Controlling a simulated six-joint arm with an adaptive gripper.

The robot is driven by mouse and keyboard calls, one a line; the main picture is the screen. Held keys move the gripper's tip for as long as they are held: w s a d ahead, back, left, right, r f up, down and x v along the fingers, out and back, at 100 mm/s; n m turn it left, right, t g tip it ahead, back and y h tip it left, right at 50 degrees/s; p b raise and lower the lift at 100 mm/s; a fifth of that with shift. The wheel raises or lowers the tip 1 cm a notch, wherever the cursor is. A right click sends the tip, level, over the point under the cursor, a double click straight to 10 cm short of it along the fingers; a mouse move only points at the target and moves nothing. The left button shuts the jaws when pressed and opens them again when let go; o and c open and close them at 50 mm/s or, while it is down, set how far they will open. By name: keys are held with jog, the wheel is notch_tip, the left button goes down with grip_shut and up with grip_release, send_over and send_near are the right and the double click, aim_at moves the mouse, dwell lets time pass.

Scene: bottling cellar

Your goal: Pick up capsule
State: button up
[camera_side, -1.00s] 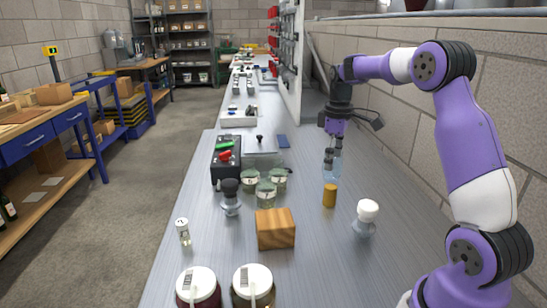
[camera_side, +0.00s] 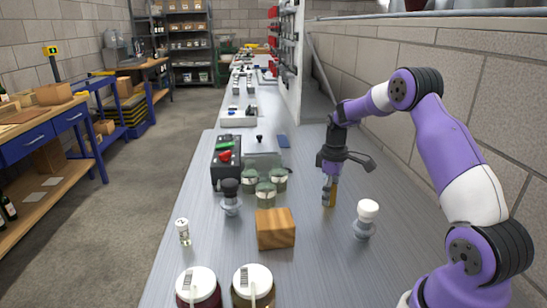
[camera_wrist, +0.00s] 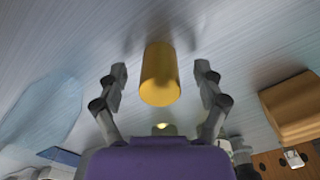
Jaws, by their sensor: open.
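The capsule, a plain gold-yellow cylinder (camera_side: 334,192), stands on the grey bench in the side view, partly covered by my gripper. My gripper (camera_side: 329,196) points down at it from above. In the wrist view the capsule (camera_wrist: 159,76) lies between the two fingers of my gripper (camera_wrist: 160,78). The fingers are open, with a visible gap on each side of the capsule. I cannot tell from the side view exactly how far down the fingers reach along it.
A wooden block (camera_side: 276,229) stands left of the capsule, and a white-topped stopper (camera_side: 364,219) stands to its front right. Several green glass jars (camera_side: 264,190) are at the left. A clear bluish shape (camera_wrist: 42,108) shows in the wrist view. The block wall (camera_side: 430,110) bounds the right.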

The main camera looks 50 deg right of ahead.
jog(key=c, duration=0.8)
jog(key=shift+o, duration=0.2)
